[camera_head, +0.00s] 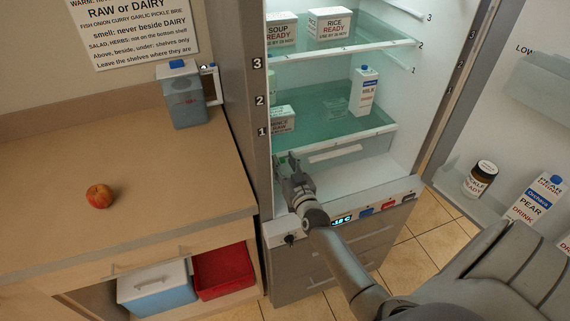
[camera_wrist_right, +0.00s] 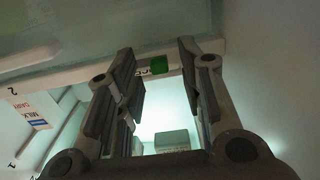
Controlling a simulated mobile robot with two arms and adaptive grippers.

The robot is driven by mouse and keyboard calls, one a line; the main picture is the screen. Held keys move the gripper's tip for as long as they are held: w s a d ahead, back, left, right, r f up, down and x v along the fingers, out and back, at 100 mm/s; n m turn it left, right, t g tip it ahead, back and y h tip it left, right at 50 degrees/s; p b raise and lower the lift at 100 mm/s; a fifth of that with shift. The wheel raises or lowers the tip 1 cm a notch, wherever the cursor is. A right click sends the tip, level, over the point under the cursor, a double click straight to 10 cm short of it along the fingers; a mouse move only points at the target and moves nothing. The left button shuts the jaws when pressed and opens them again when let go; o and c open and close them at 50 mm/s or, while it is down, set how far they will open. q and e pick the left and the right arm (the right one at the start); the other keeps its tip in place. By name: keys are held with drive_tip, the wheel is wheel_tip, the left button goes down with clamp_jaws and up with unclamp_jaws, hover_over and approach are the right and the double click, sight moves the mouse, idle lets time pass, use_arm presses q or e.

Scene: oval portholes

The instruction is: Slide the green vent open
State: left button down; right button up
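The green vent (camera_wrist_right: 159,64) shows in the right wrist view as a small green block on a white bar, with dark marks on the bar beside it. My right gripper (camera_wrist_right: 157,70) is open, with one finger on each side of the green block in that picture. I cannot tell whether either finger touches it. In the head view my right gripper (camera_head: 290,166) is inside the open fridge, at the left wall below the lower shelf, and mostly hides the vent there. My left gripper is in neither view.
The lower glass shelf (camera_head: 345,138) is just above my right gripper and holds a milk carton (camera_head: 363,91). The fridge's left side (camera_head: 258,130) is close beside it. The fridge door (camera_head: 515,110) stands open at right. A counter (camera_head: 140,205) with an apple (camera_head: 99,196) is at left.

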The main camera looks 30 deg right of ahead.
clamp_jaws()
idle(0.3)
drive_tip(key=d, duration=0.3)
drive_tip(key=shift+s+d, duration=0.15)
drive_tip(key=shift+s, duration=0.25)
unclamp_jaws()
drive_tip(key=shift+d, duration=0.15)
